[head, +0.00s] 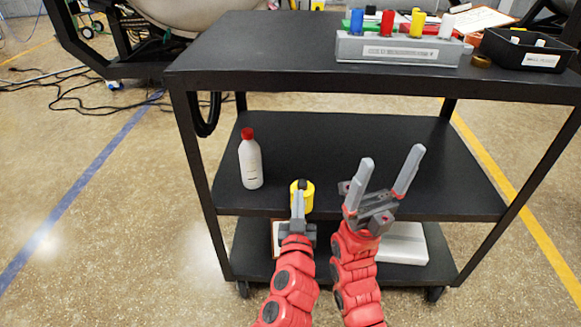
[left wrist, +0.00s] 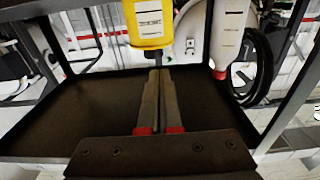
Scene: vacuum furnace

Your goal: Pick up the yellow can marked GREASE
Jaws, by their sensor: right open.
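The yellow can (head: 308,196) with a dark top stands near the front edge of the cart's middle shelf. In the left wrist view the can (left wrist: 150,22), with a white label too small to read, is at the top, its narrow dark spout pointing down. My left gripper (head: 298,195) is in front of the can and covers part of it. In the left wrist view its fingers (left wrist: 157,72) are together, tips close to the spout; contact is unclear. My right gripper (head: 390,158) is open and empty, to the right of the can.
A white bottle with a red cap (head: 250,160) stands left of the can. The middle shelf (head: 330,140) is otherwise largely clear. The top shelf (head: 255,50) overhangs it and carries a grey block with coloured caps (head: 395,50) and a black bin (head: 528,57). A white box (head: 405,243) lies below.

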